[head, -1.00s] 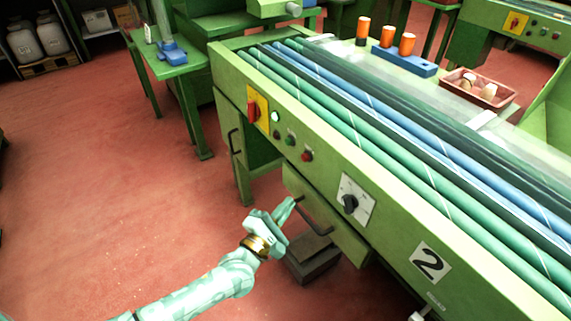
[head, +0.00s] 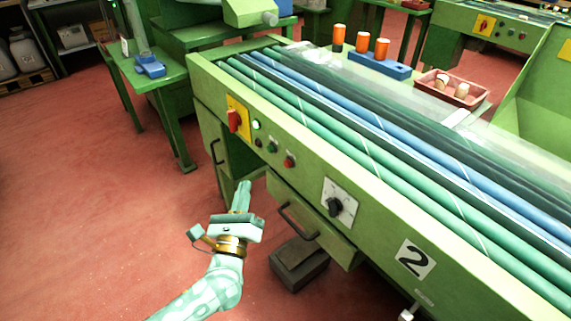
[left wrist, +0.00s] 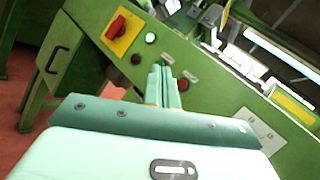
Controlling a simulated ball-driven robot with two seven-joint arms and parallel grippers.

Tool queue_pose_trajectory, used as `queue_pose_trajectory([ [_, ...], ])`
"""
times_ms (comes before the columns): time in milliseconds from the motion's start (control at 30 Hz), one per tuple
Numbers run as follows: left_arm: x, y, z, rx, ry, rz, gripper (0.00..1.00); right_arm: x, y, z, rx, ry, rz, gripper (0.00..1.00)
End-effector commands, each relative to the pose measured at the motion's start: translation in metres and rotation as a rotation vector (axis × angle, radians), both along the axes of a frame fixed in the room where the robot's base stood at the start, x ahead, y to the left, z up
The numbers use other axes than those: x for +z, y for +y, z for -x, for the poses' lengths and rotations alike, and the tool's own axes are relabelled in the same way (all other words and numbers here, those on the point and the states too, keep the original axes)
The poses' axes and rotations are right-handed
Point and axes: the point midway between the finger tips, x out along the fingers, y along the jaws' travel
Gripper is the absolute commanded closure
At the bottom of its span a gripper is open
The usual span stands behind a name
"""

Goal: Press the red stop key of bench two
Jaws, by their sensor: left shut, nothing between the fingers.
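Bench two, marked with a "2" plate (head: 415,259), has its control row on the green front panel. The red key (head: 289,161) is the rightmost of the row, beside a green key (head: 272,147) and a small dark red one (head: 258,142). My left gripper (head: 242,184) is shut and empty, pointing up, below and left of the red key in the head view. In the left wrist view, the shut fingers (left wrist: 162,72) point toward the panel, with the red key (left wrist: 183,85) just right of them. I cannot tell the remaining gap. My right gripper is out of view.
A red rotary switch (head: 235,120) on a yellow plate and a lit lamp (head: 256,125) sit left of the keys. A black dial (head: 335,207) is to the right. A drawer handle (head: 298,222) juts out below. Open floor lies left.

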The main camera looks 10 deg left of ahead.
Motion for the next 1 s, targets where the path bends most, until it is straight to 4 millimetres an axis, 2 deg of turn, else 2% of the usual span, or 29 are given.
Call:
queue_pose_trajectory([
  [600,-0.003,-0.046,-0.059,0.000,0.001,0.000,1.00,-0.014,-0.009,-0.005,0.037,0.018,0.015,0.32],
  [1000,0.001,-0.052,-0.066,-0.001,0.000,-0.001,1.00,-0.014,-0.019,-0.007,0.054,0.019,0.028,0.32],
])
